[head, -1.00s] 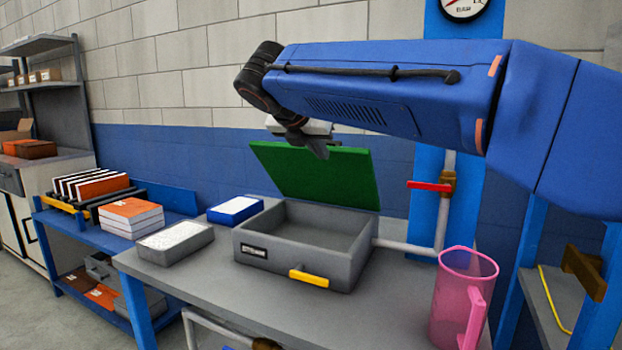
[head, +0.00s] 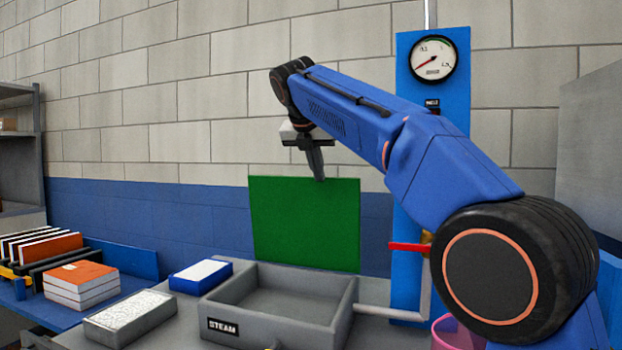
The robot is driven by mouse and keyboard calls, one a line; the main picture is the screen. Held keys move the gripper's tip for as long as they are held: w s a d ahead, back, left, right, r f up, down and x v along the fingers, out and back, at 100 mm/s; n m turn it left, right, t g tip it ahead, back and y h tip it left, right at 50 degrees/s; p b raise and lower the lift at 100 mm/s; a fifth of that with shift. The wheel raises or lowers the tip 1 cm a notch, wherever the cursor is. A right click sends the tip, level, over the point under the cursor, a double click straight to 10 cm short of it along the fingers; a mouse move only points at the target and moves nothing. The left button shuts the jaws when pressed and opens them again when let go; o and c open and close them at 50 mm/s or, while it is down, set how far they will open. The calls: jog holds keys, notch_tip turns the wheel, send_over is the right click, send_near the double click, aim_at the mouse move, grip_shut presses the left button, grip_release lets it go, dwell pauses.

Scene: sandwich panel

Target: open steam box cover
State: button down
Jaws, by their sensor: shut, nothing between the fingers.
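The steam box (head: 225,329) is a grey open-topped box labelled STEAM, standing on the grey table. Its green cover (head: 304,225) stands upright along the back edge of the box, and the box's interior shows empty. My gripper (head: 319,178) is shut and empty, pointing down at the top edge of the green cover. Its tip overlaps that edge in the picture; I cannot tell whether they touch. The front handle of the box is mostly cut off at the bottom of the view.
A pipe (head: 388,312) runs from the box to a blue panel with a gauge (head: 435,59) and a red valve handle (head: 408,247). A pink jug (head: 446,332) is partly hidden right.

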jog(key=shift+w+d+r, duration=0.1)
jog(key=shift+w+d, duration=0.15)
jog(key=shift+w, duration=0.35)
jog(key=shift+w+d+r, duration=0.1)
jog(key=shift+w+d, duration=0.1)
jog(key=shift+w, duration=0.4)
jog(key=v, duration=1.2)
